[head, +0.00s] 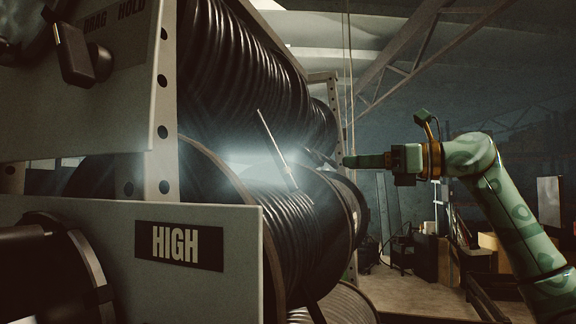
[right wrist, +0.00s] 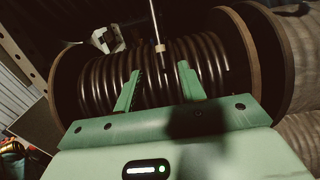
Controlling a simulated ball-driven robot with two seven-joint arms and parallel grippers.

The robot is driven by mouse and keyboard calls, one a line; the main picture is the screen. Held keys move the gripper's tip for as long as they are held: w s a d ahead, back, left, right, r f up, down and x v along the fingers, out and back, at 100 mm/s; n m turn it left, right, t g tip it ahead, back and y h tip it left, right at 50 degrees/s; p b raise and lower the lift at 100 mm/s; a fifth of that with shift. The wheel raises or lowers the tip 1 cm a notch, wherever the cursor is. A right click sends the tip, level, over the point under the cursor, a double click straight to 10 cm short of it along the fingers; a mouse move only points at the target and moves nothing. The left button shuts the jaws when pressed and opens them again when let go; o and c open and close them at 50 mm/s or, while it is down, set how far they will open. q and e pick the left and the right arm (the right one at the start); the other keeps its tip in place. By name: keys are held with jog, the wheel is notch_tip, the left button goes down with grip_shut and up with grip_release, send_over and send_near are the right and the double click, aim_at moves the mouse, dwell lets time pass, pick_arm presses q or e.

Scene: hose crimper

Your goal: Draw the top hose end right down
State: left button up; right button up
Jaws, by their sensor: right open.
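The top reel of black hose (head: 240,70) fills the upper middle of the head view. A thin hose end (head: 271,136) with a pale collar hangs at a slant in front of the reels. In the right wrist view the hose end (right wrist: 154,22) hangs from the top edge, its collar and dark tip between my fingers in the picture. I cannot tell its depth relative to them. My right gripper (head: 346,161) reaches in from the right, beside the reels. Its two green fingers (right wrist: 158,78) are open, with a lower reel's windings behind them. My left gripper is not in view.
A lower reel (head: 300,235) with a brown flange sits below the top one. A grey panel marked HIGH (head: 100,225) and a perforated upright (head: 161,110) stand at the left. Boxes (head: 425,257) lie on the floor behind. Air around my right forearm looks clear.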

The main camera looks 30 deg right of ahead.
aim_at(282, 166)
jog(key=p+x, duration=0.3)
jog(key=x, duration=1.3)
jog(key=shift+a+p, duration=0.1)
jog(key=shift+p, duration=0.2)
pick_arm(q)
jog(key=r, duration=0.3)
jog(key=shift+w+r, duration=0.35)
pick_arm(e)
jog(key=shift+s, duration=0.1)
grip_shut()
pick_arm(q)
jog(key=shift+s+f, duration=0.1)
pick_arm(e)
jog(key=shift+f, duration=0.1)
